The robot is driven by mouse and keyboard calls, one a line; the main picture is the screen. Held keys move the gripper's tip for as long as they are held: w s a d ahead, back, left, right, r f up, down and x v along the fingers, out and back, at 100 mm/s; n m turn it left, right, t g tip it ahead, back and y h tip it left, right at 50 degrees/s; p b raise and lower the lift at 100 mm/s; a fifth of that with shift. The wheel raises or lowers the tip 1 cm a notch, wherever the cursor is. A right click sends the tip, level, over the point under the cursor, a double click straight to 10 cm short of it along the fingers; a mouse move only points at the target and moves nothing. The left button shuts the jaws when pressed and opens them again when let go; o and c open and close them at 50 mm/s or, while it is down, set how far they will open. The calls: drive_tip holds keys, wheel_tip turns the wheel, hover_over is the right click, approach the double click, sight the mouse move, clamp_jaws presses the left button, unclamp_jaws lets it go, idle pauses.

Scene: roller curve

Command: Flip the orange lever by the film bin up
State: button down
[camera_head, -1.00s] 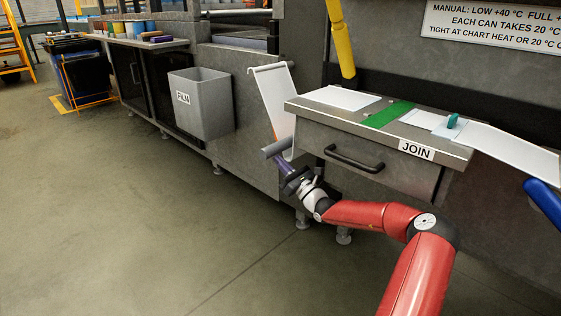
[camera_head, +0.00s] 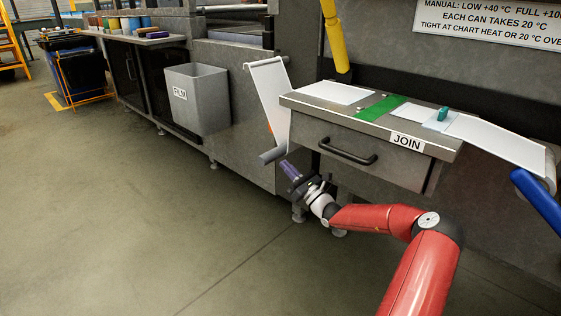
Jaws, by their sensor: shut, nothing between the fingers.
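The film bin (camera_head: 207,112) is a grey open-topped box labelled FILM, fixed to the machine front left of centre. A small orange bit (camera_head: 270,129), perhaps part of the lever, shows at the edge of a hanging white sheet (camera_head: 267,95) to the right of the bin. Its shape and position are mostly hidden. A grey roller (camera_head: 272,155) is at the sheet's lower end. My gripper (camera_head: 291,171), with purple fingers, is shut and empty. It points up and left, just below and right of the roller, and looks apart from it.
A bench with a drawer (camera_head: 340,150), labelled JOIN, stands right of the sheet, its handle sticking out above my gripper. A yellow bar (camera_head: 335,35) and a blue bar (camera_head: 538,200) stick out nearby. The floor (camera_head: 130,220) at left is clear.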

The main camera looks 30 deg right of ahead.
drive_tip(key=s+d+f, duration=0.1)
drive_tip(key=s+d, duration=0.1)
drive_tip(key=s, duration=0.4)
drive_tip(key=shift+s+d+f, duration=0.2)
drive_tip(key=shift+s+f, duration=0.05)
drive_tip(key=shift+s, duration=0.05)
